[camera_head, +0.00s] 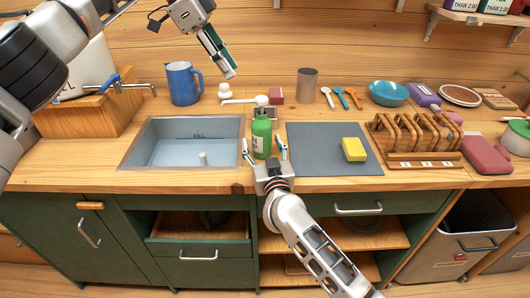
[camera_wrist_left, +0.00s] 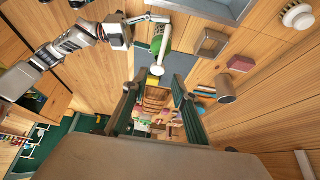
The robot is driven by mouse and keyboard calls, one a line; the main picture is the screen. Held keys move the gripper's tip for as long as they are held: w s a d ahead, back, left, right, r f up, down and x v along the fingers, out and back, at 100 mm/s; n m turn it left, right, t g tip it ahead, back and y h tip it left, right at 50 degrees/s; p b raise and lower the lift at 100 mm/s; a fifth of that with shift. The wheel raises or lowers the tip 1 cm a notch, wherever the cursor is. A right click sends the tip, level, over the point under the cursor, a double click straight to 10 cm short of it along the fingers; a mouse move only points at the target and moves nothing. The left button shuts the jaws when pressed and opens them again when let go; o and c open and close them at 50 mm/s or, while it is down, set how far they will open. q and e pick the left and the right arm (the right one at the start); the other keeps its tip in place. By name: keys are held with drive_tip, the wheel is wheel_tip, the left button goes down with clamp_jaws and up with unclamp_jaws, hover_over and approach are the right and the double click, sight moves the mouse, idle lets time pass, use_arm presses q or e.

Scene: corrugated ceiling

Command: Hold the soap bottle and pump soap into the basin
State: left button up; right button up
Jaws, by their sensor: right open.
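The green soap bottle (camera_head: 262,138) stands upright on the counter at the basin's right edge. Its white pump head (camera_head: 261,100) has a spout pointing left over the basin side. My right gripper (camera_head: 265,152) is open, with one finger on each side of the bottle; I cannot tell whether they touch it. The grey basin (camera_head: 160,158) is set into the counter. My left gripper (camera_head: 230,70) is open and empty, high above the counter, up and left of the pump. The left wrist view shows the bottle (camera_wrist_left: 162,38) and pump (camera_wrist_left: 157,70) beyond its spread fingers (camera_wrist_left: 157,104).
A grey mat (camera_head: 315,150) with a yellow sponge (camera_head: 354,149) lies right of the bottle. A metal cup (camera_head: 307,86) stands behind, and a wooden rack (camera_head: 415,140) stands further right.

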drive_tip(key=shift+w+a, duration=0.1)
drive_tip(key=shift+w, duration=0.45)
